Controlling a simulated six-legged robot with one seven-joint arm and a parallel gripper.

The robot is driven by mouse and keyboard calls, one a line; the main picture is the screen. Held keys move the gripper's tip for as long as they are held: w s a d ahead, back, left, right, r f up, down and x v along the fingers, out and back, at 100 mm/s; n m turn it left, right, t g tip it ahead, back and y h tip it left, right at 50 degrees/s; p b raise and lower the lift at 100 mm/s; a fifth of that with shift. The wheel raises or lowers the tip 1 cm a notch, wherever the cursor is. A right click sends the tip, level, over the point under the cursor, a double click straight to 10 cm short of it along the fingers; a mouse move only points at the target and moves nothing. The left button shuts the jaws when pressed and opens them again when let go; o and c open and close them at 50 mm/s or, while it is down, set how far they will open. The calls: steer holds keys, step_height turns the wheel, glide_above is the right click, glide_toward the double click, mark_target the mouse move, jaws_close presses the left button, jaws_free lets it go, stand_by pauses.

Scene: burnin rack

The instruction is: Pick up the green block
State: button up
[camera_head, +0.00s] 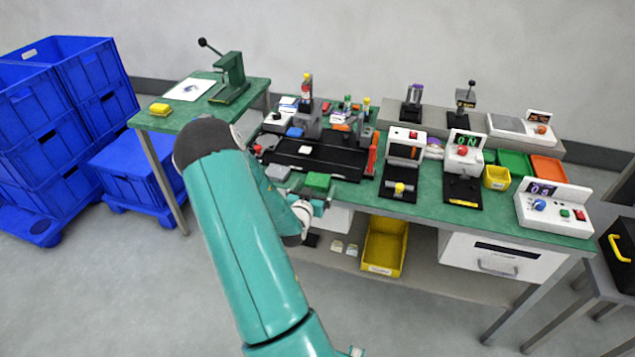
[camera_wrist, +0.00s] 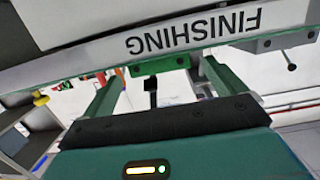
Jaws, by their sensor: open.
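In the wrist view the green block (camera_wrist: 160,65) shows between and just beyond the open fingers of my gripper (camera_wrist: 162,78). The fingers are not closed on it. Whether either finger touches the block I cannot tell. My forearm hides part of the bench's left end in the head view.
Next to the block lies a grey block (camera_head: 278,172), with a black fixture (camera_head: 318,157) behind. Black-based testers (camera_head: 403,165) stand to the right. A yellow bin (camera_head: 384,247) is on the lower shelf. A "FINISHING" label (camera_wrist: 195,33) crosses the wrist view. Blue crates (camera_head: 65,120) stand far left.

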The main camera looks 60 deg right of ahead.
mark_target(317, 181)
steer(key=x, duration=0.3)
steer(key=shift+d, duration=0.3)
steer(key=shift+c, duration=0.5)
steer(key=c, duration=1.3)
steer(key=shift+r, duration=0.1)
